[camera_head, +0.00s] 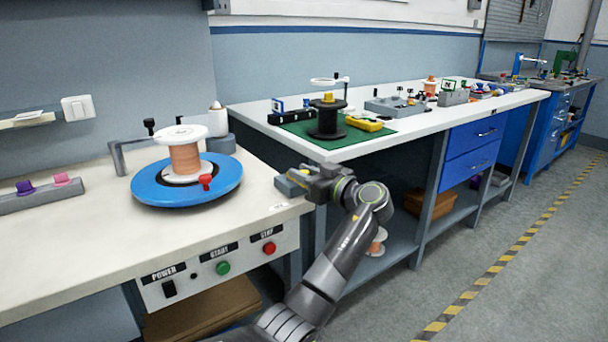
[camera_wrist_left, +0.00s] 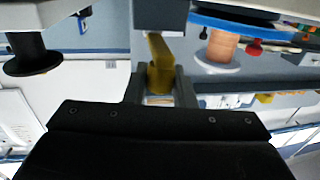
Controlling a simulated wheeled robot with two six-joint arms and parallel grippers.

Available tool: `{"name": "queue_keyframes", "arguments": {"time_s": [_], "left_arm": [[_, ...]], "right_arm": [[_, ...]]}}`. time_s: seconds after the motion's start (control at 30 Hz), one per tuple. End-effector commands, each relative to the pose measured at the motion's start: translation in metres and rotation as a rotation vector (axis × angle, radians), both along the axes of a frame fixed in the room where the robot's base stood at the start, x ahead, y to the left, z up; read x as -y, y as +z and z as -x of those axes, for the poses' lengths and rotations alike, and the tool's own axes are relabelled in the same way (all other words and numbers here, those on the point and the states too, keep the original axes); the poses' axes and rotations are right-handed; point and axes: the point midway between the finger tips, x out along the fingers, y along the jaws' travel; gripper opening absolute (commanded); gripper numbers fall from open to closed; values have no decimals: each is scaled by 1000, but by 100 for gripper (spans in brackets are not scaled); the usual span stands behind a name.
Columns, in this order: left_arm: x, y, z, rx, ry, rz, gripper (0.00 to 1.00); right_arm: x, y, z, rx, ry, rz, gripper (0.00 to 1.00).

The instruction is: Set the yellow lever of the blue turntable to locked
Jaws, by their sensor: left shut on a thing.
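The blue turntable (camera_head: 146,192) sits on the near bench and carries a copper-coloured spool (camera_head: 185,158) with white flanges. To its right, at the bench edge, is a small grey block (camera_head: 287,187). My left gripper (camera_head: 302,176) is at this block, its arm reaching up from below. In the left wrist view, which looks upside down, the yellow lever (camera_wrist_left: 160,76) stands between the two fingers of my left gripper (camera_wrist_left: 160,88), shut on it. The lever's set position cannot be read. The turntable's blue rim (camera_wrist_left: 235,24) also shows there. My right gripper is out of view.
A red knob (camera_head: 206,181) sits at the turntable's front rim. A control panel (camera_head: 217,267) with power, start and stop controls is on the bench front. A second bench behind holds a dark spool (camera_head: 327,120) on a green mat (camera_head: 345,142) and a yellow device (camera_head: 364,124).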

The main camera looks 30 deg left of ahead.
Motion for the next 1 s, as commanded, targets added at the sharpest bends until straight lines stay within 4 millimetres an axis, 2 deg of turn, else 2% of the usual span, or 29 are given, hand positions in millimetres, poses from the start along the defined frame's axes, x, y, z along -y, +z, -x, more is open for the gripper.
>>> {"name": "queue_keyframes", "arguments": {"time_s": [0.13, 0.17, 0.3, 0.67, 0.83, 1.0], "left_arm": [[0, 1, 0, 0, -1, 0, 0], [0, 1, 0, 0, -1, -1, 24], [0, 1, 0, 0, -1, -1, 43], [5, 0, 1, 0, -3, 1, 43], [30, -1, 8, -1, -4, 2, 43], [70, -1, 19, 0, -6, 4, 43]], "right_arm": [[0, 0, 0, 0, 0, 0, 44], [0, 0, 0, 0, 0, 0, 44], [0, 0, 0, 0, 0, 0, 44], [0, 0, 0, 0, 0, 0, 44], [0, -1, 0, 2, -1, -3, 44], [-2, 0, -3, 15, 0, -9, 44]]}}
